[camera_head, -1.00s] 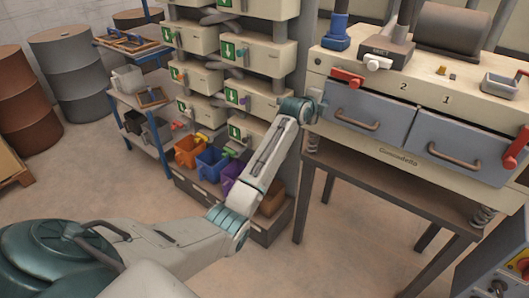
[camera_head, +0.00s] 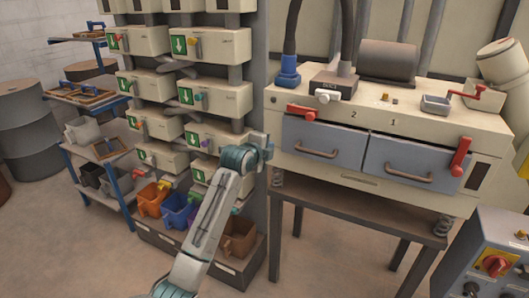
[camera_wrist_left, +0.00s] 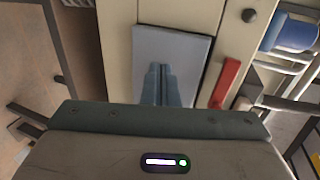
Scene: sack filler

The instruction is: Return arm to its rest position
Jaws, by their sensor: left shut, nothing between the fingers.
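My left arm rises from the bottom of the head view. Its left gripper (camera_head: 268,150) is beside the left end of the sack filler (camera_head: 430,122), near the left grey drawer (camera_head: 322,144). The fingers are hard to make out there. In the wrist view the left gripper (camera_wrist_left: 160,82) is shut and empty, its two fingers together in front of a grey drawer face (camera_wrist_left: 185,45). I cannot tell whether they touch it. A red lever (camera_wrist_left: 226,82) is to the right of the fingers there. My right gripper is not in view.
A rack of cream bins with green arrow labels (camera_head: 215,95) stands left of the machine. Orange (camera_head: 152,198) and blue (camera_head: 178,212) tubs sit below it. A control box (camera_head: 490,255) is at lower right. Open floor (camera_head: 340,262) lies beneath the machine's stand.

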